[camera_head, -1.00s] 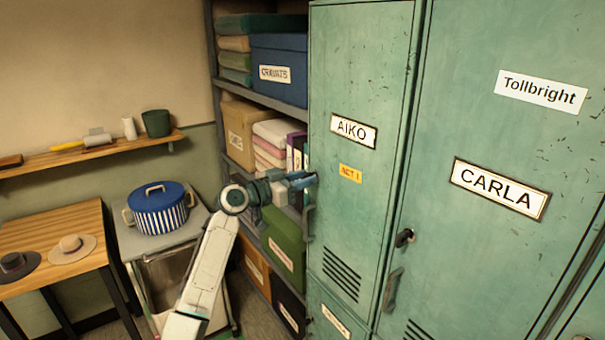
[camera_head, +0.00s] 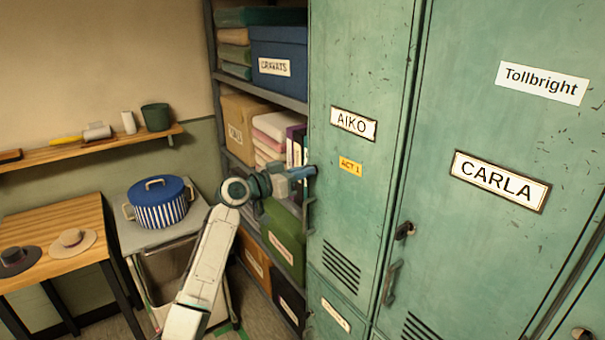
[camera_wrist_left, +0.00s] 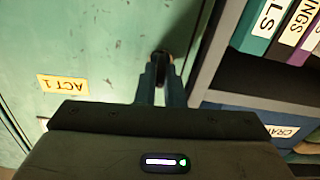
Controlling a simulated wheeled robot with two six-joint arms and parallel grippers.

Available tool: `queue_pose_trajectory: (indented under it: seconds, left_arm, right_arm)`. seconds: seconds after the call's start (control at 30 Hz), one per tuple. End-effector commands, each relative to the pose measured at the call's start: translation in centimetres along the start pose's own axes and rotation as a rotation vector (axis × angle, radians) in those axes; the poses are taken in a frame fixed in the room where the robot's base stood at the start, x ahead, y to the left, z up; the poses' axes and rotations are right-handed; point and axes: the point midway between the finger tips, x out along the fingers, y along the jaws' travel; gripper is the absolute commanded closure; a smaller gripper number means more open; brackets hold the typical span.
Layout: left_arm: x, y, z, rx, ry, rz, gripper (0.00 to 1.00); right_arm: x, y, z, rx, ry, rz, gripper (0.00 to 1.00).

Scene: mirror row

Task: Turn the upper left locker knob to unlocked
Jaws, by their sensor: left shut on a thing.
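The upper left locker, labelled AIKO, has a green door (camera_head: 362,60) with a yellow ACT 1 tag (camera_head: 350,166). My left gripper (camera_head: 309,172) is at the left edge of this door, below the height of the name plate. In the left wrist view its two blue fingers (camera_wrist_left: 161,75) are shut on a small dark knob (camera_wrist_left: 162,55) on the door. The fingers hide most of the knob, so I cannot read its setting. My right gripper is not in view.
The CARLA locker (camera_head: 480,240) stands to the right, with a dark knob (camera_head: 404,230) and handle (camera_head: 390,284). An open shelf with a blue box (camera_head: 280,50) stands close to the left. A trolley with a striped pot (camera_head: 160,211) is further left.

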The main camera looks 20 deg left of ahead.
Motion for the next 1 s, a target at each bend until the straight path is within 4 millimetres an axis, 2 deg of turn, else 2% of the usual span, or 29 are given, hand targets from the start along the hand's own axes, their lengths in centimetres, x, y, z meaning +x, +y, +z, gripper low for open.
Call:
queue_pose_trajectory:
  seconds: [0.47, 1.0]
  left_arm:
    - [0.0, -0.2, 0.0, -0.413, 0.0, 0.0, 1.0]
    - [0.0, -0.4, -0.1, -0.927, 0.0, 0.0, 1.0]
  right_arm:
    - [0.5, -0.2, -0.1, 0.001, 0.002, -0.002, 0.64]
    - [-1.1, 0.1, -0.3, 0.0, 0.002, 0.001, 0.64]
